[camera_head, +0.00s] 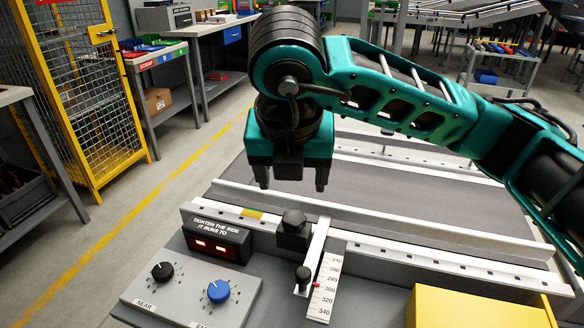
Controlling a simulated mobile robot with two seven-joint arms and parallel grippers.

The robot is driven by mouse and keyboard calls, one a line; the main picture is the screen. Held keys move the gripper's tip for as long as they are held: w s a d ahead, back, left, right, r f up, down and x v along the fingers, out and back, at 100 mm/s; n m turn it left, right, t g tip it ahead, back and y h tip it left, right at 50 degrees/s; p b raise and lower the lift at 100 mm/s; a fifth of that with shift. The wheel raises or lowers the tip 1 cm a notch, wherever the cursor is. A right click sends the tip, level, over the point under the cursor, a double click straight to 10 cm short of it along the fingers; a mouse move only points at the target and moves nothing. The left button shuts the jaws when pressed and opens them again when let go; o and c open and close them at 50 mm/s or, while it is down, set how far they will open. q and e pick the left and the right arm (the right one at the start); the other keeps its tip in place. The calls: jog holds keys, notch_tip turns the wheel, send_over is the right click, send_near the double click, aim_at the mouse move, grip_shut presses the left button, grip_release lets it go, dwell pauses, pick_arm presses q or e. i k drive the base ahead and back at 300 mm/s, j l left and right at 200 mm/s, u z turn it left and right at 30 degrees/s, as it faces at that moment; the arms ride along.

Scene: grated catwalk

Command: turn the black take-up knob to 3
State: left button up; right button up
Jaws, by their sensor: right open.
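The black knob (162,272), with a light mark on its top, sits on the grey control panel (188,310) at lower left, above a label reading NEAR. Dots ring it, but their numbers are too small to read. A blue knob (218,291) sits to its right, its label partly cut off. My right gripper (292,187) is open and empty, fingers pointing down over the conveyor, above and to the right of both knobs and apart from them. My left gripper is not in view.
A black box (216,240) with two red lights, reading TIGHTEN THE SIDE IT RUNS TO, stands behind the knobs. A black clamp knob (294,230) and a scale plate (325,290) are right of it. A yellow box (480,308) is at lower right.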

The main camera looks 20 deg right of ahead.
aim_at(163, 272)
jog(key=k, duration=1)
